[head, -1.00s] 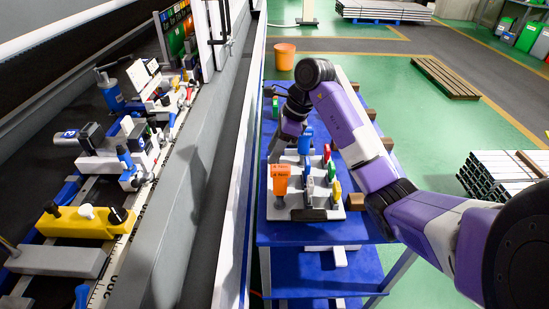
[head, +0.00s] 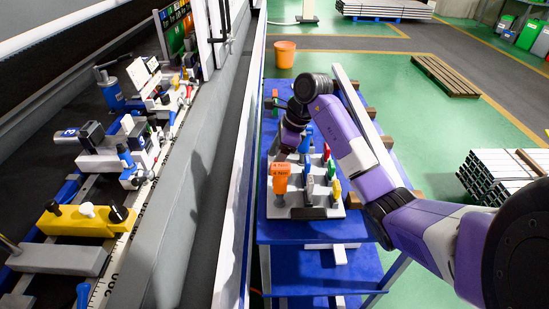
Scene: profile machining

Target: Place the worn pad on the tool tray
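The grey tool tray (head: 328,203) lies on the blue table. It carries an orange-handled tool (head: 280,178), a blue-handled tool (head: 306,139) and small red, green and yellow pieces. A dark flat block (head: 308,213) lies at its front edge; I cannot tell whether it is the worn pad. No other piece can be made out as the worn pad. My gripper (head: 284,152) points down at the tray's far left side, behind the orange tool. Its fingertips are too small and dark to show whether they are open or hold anything.
The machine bed with a yellow block (head: 86,221) and several clamps runs along the left, behind a grey rail (head: 190,170). Brown wooden blocks line the table's right edge. An orange bin (head: 285,54) stands on the green floor beyond the table.

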